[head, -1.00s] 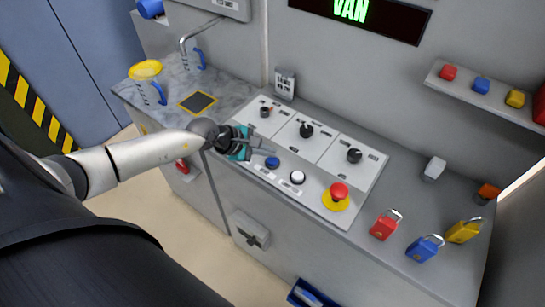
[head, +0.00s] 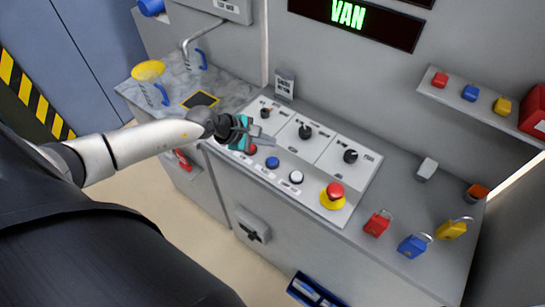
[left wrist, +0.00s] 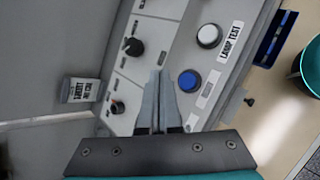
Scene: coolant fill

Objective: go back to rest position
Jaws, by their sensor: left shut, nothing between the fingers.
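My left gripper (head: 268,143) is over the left part of the white control panel (head: 334,203). In the left wrist view its two grey fingers (left wrist: 159,103) are together with nothing between them. The blue button (head: 272,163) lies just in front of the fingers in the head view, and beside them in the left wrist view (left wrist: 189,81). A black knob (head: 305,131) and a small red-marked switch (head: 265,113) sit behind the gripper. A red button (head: 250,149) shows just below it. My right gripper is not in view.
A red emergency button (head: 335,191) on a yellow base and a white button (head: 296,177) stand farther right. Red (head: 377,223), blue (head: 413,245) and yellow (head: 454,229) padlocks lie on the counter (head: 395,190).

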